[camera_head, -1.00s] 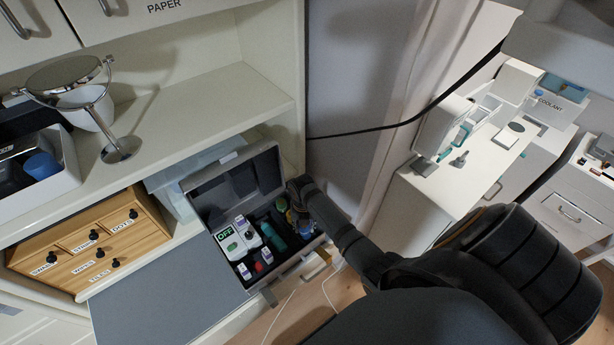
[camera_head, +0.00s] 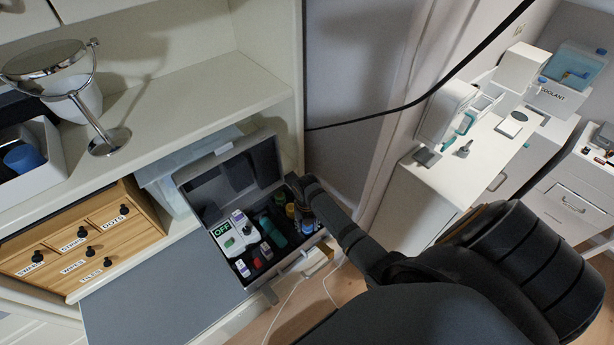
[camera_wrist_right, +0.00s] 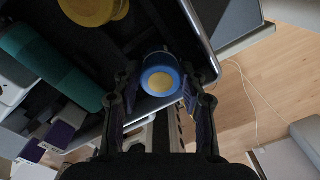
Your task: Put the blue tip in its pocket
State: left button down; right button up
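The blue tip (camera_wrist_right: 160,75), a round blue piece with a cream centre, shows in the right wrist view near the edge of the open case (camera_head: 214,163). My right gripper (camera_wrist_right: 157,92) has its fingers apart on either side of it. A gap shows on the tip's left; the right finger is close to its edge. In the head view my right gripper (camera_head: 305,215) reaches into the right end of the case, and its arm partly hides that corner. I cannot tell which pocket is the tip's own. My left gripper is out of view.
The case also holds a teal cylinder (camera_wrist_right: 45,65), a yellow round piece (camera_wrist_right: 90,8) and a white device reading OFF (camera_head: 230,235). A wooden drawer box (camera_head: 85,240) stands left, with a mirror (camera_head: 60,70) on the shelf above. A grey mat (camera_head: 160,290) is bare.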

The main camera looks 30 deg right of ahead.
jog(key=shift+o, duration=1.2)
jog(key=shift+a, duration=0.1)
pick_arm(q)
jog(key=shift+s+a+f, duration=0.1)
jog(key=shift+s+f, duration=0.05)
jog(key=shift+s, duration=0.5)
pick_arm(e)
jog(key=shift+w+r, duration=0.1)
jog(key=shift+r, duration=0.15)
pick_arm(q)
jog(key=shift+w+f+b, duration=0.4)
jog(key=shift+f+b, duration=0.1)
jog(key=shift+b, duration=0.1)
pick_arm(e)
notch_tip(320, 180, up, 12)
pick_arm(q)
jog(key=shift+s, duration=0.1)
